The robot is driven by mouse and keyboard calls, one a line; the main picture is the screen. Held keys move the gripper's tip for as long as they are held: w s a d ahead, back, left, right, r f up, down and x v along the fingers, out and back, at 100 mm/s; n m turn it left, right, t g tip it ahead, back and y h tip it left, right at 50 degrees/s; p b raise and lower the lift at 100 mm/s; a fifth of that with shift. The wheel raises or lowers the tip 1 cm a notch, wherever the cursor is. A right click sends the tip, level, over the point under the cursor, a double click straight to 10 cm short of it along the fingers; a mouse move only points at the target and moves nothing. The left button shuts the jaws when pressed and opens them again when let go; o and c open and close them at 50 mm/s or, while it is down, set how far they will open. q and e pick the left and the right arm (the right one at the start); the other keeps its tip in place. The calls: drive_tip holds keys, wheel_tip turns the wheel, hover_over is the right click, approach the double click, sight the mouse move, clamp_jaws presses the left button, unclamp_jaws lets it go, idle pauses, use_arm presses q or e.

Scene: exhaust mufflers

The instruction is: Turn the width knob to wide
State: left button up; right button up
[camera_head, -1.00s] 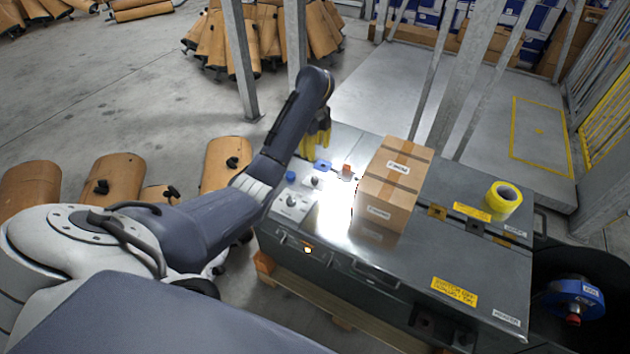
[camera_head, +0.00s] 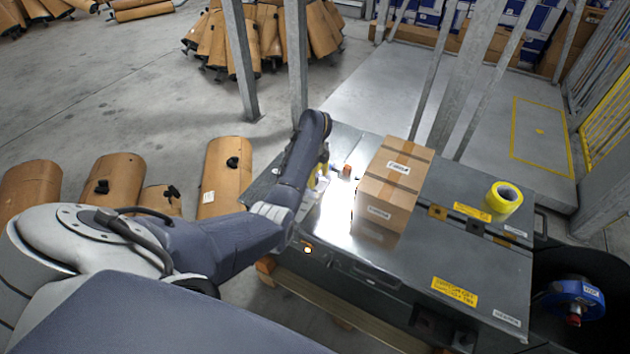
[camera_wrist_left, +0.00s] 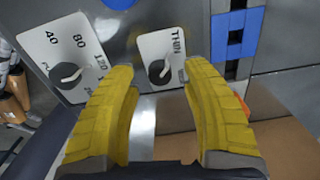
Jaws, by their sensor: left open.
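The width knob (camera_wrist_left: 157,71) is a small black dial on a white plate (camera_wrist_left: 150,45) with the word THIN along one side. It shows in the left wrist view, just beyond and between the yellow fingertips. Which way its pointer faces is hard to tell. My left gripper (camera_wrist_left: 158,76) is open, with one finger on each side of the knob and nothing held. In the head view, my left gripper (camera_head: 319,178) is over the left part of the grey machine top (camera_head: 440,250), and my arm hides the knobs there. My right gripper does not show.
A second black knob (camera_wrist_left: 66,74), on a plate marked 40, 80 and 120, sits left in the wrist view. A blue block (camera_wrist_left: 236,35) lies right of the width plate. A cardboard box (camera_head: 395,188) and yellow tape roll (camera_head: 503,197) stand on the machine.

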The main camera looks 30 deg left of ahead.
use_arm(q)
drive_tip(key=shift+f, duration=1.1)
clamp_jaws()
